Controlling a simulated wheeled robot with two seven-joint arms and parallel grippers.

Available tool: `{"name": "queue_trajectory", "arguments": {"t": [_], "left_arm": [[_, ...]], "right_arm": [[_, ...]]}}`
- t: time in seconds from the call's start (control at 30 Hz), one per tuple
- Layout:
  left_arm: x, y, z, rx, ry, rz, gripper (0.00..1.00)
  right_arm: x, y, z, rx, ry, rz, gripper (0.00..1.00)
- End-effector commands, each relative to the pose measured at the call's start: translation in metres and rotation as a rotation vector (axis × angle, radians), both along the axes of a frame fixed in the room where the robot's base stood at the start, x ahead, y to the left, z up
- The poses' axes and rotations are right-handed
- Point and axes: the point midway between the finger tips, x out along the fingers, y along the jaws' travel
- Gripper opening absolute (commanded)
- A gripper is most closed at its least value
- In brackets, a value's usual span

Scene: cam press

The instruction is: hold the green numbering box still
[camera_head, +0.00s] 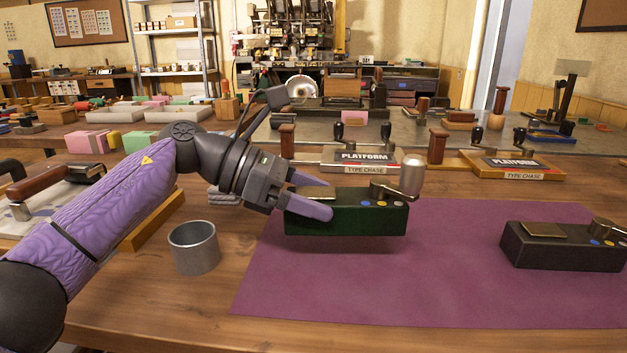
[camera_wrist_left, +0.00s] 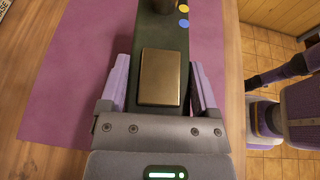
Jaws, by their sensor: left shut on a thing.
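The dark green numbering box (camera_head: 352,219) is over the left part of the purple mat (camera_head: 458,275), with a brass plate, coloured dots and a metal knob on its top. My left gripper (camera_head: 318,198) is shut on the box near its left end, one finger along each long side. In the left wrist view the box (camera_wrist_left: 163,33) runs between the fingers of the left gripper (camera_wrist_left: 160,85), its brass plate (camera_wrist_left: 163,78) facing the camera. Whether the box touches the mat is hard to tell. My right gripper does not show in the head view.
A similar black box (camera_head: 560,247) sits on the mat at the right. A grey metal cup (camera_head: 194,247) stands on the wood left of the mat. Two platform type chases (camera_head: 364,161) (camera_head: 515,166) lie behind the mat. The middle of the mat is clear.

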Motion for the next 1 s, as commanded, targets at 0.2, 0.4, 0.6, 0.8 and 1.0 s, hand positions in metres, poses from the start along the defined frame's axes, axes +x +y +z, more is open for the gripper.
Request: {"name": "queue_trajectory", "arguments": {"t": [0.2,0.4,0.6,0.8,1.0], "left_arm": [[0.000,0.000,-0.028,-0.002,0.000,0.001,0.00],[0.000,0.000,-0.029,-0.003,-0.003,0.001,0.00],[0.000,0.000,-0.030,-0.003,-0.003,0.001,0.00],[0.000,0.000,-0.037,-0.003,-0.001,0.002,0.00],[0.001,0.000,-0.045,-0.002,-0.001,0.002,0.00]], "right_arm": [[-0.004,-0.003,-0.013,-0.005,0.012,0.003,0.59],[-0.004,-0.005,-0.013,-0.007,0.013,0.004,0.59],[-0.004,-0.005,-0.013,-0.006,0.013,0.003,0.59],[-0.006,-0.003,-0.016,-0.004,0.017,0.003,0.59],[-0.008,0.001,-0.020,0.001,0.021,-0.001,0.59]]}}
